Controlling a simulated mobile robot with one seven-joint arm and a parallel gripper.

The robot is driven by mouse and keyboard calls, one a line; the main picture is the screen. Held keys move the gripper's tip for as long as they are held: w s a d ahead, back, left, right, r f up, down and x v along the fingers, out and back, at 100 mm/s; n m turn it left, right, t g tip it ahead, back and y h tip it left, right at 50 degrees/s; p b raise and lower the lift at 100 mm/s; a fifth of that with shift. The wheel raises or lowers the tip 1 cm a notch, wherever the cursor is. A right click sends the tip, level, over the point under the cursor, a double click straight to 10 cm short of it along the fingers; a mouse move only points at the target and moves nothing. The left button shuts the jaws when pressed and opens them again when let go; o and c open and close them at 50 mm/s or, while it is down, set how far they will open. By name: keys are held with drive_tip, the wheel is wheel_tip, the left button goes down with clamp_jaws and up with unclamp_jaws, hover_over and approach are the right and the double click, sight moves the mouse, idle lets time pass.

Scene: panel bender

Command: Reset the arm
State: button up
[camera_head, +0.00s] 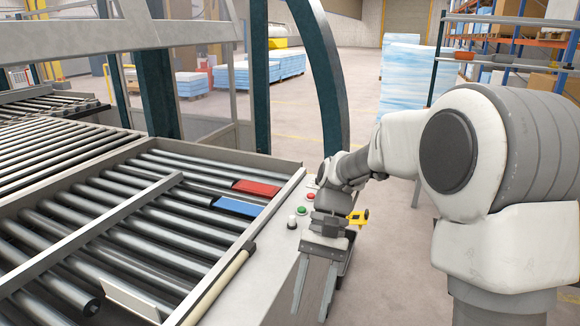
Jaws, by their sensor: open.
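My arm (392,150) reaches in from the right side of the view, with its large white and grey links in the foreground. My gripper (313,296) points down at the end of the arm. Its two fingers are apart, and nothing shows between them. It hangs in front of the machine's right-hand side panel, near the buttons. The frame does not show whether the fingers touch the panel.
The roller table (150,225) fills the left. A red piece (257,188) and a blue piece (238,206) lie on it. The side panel carries a red button (311,196) and a green button (302,210). Wrapped blue-white stacks (410,80) stand behind on open floor.

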drive_tip(key=s+d+r+n+t+h, duration=0.2)
drive_tip(key=s+d+r+t, duration=0.6)
drive_tip(key=s+d+t, duration=0.2)
drive_tip(key=shift+d+r+n+t+h, duration=0.2)
drive_tip(key=shift+r+n+t+h, duration=0.15)
drive_tip(key=shift+t, duration=0.95)
